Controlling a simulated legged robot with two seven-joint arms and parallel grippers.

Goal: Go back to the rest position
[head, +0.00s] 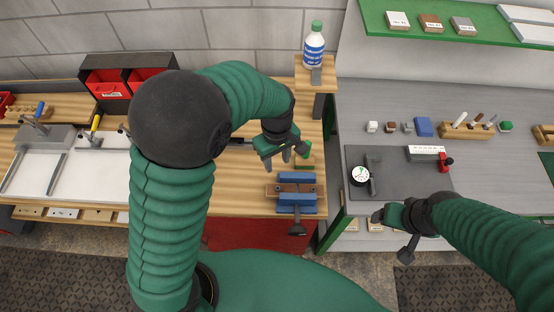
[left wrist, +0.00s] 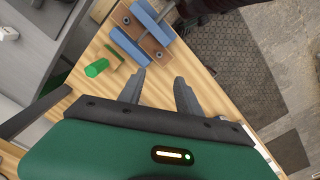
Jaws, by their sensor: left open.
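My left gripper (head: 280,160) is open above the wooden bench, to the left of a small green cylinder (head: 305,149) and behind the blue vise (head: 297,206). In the left wrist view its two fingers (left wrist: 160,90) are apart with only bench top between them.
A bottle (head: 314,45) stands on a wooden stand behind. A dark mat (head: 400,186) with a round gauge (head: 360,175) lies on the grey bench. Red bins (head: 108,85) stand at the back left. My left arm covers part of the wooden bench.

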